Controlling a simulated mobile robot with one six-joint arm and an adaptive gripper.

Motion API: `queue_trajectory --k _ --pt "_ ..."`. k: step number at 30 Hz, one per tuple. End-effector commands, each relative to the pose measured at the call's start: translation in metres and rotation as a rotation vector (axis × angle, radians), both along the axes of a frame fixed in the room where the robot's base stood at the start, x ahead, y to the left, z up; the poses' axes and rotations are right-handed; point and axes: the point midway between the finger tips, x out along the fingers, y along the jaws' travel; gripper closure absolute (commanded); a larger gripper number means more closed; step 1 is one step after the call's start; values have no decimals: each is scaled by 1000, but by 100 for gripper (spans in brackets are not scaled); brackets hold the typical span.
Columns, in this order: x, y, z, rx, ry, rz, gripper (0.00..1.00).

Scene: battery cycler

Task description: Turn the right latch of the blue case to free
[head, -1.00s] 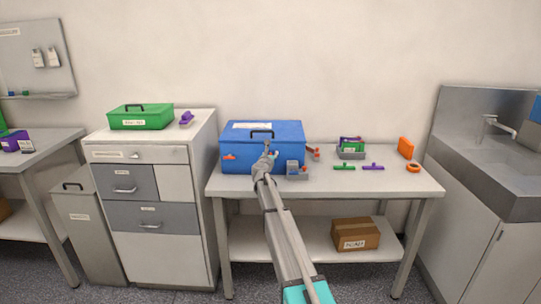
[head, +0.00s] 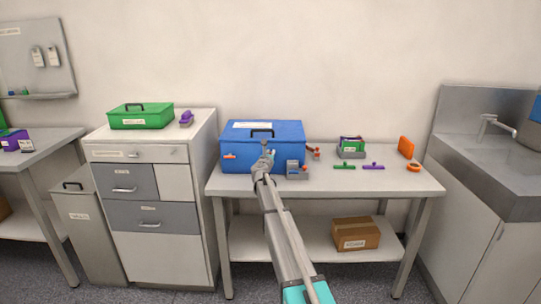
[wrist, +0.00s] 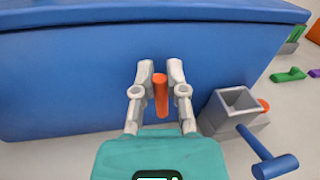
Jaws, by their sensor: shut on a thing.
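My gripper (wrist: 160,90) is shut on this latch. In the head view my gripper (head: 267,155) is at the right part of the case front and hides most of the latch.
A grey open-topped holder (wrist: 237,103) stands close to the right of my gripper, with a blue-handled tool (wrist: 270,160) by it.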

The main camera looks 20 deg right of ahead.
Motion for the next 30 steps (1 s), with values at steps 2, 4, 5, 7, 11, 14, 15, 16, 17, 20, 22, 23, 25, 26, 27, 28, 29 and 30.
queue_trajectory --k 2,4,5,7,11,14,15,16,17,20,22,23,25,26,27,28,29,30 --pt "1 2 -2 -46 14 1 100" --pt "1 3 -2 -93 30 1 100" --pt "1 3 -2 -115 37 1 100" --pt "2 4 -3 -170 55 1 100" --pt "3 7 -4 -281 92 1 100" --pt "3 9 -5 -372 121 2 100" --pt "4 10 -6 -409 134 2 100" --pt "4 10 -6 -435 142 2 100" --pt "4 11 -6 -462 151 2 100" --pt "5 13 -7 -554 180 2 100" --pt "5 14 -8 -617 201 2 100" --pt "5 14 -9 -644 210 1 100" --pt "5 15 -10 -707 231 1 100" --pt "6 15 -10 -735 240 2 100" --pt "6 16 -11 -770 252 2 100" --pt "6 16 -12 -799 261 2 100" --pt "6 16 -12 -825 270 2 100" --pt "6 17 -13 -862 281 2 100"
